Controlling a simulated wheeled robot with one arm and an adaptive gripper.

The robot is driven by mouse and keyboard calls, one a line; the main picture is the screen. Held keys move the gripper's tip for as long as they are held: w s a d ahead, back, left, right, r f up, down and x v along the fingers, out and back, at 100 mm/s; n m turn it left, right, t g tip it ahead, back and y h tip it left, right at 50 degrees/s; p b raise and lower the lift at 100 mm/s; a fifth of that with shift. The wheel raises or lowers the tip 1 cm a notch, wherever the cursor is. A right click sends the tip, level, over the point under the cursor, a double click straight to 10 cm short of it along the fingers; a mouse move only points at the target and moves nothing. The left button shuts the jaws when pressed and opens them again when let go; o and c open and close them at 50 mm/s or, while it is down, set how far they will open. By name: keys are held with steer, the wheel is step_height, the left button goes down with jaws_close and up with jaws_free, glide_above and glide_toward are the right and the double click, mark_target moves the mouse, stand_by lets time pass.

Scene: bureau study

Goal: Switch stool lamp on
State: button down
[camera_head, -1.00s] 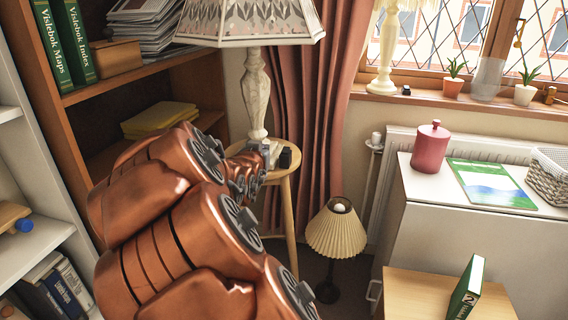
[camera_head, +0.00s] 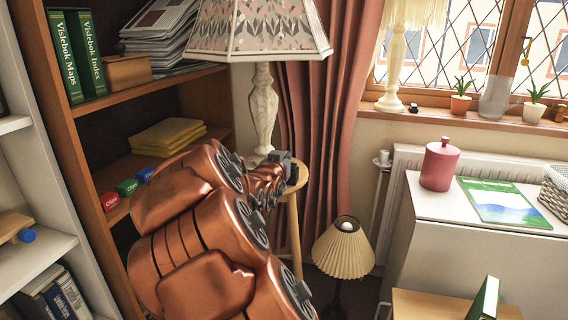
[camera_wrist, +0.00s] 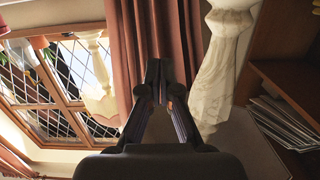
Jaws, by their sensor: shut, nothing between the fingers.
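The stool lamp has a cream turned stem (camera_head: 263,108) and a patterned shade (camera_head: 258,28). It stands on a small round wooden stool (camera_head: 297,183). The shade shows no clear glow. My copper arm hides most of the stool top and the lamp's foot. In the wrist view my gripper (camera_wrist: 160,75) is shut and empty, its fingertips together. The lamp stem shows in the wrist view (camera_wrist: 220,65), just right of the fingers and apart from them in the picture. I cannot make out the lamp's switch.
A bookcase (camera_head: 70,165) with green books and yellow folders stands left of the lamp. A red curtain (camera_head: 335,130) hangs behind it. A pleated floor lamp (camera_head: 343,248) stands to the right. A cabinet with a red canister (camera_head: 439,165) is further right.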

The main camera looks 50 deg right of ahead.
steer(key=b+x, duration=0.1)
steer(key=x, duration=0.5)
steer(key=shift+d+f, duration=0.2)
steer(key=shift+d, duration=0.1)
steer(key=shift+w+f, duration=0.1)
steer(key=shift+f, duration=0.6)
steer(key=shift+d+f+b, duration=0.1)
steer(key=shift+f+b, duration=0.4)
steer(key=shift+f, duration=0.7)
steer(key=shift+r+p, duration=0.1)
steer(key=shift+p, duration=0.75)
steer(key=shift+d+f+y, duration=0.1)
steer(key=shift+f+y, duration=0.15)
steer(key=shift+y, duration=0.05)
steer(key=r+p, duration=0.4)
steer(key=shift+w+d+r, duration=0.1)
steer(key=shift+w+d, duration=0.05)
steer(key=shift+d, duration=0.1)
steer(key=r+v, duration=0.2)
steer(key=v, duration=0.7)
steer(key=shift+a+p, duration=0.2)
steer(key=shift+p, duration=0.25)
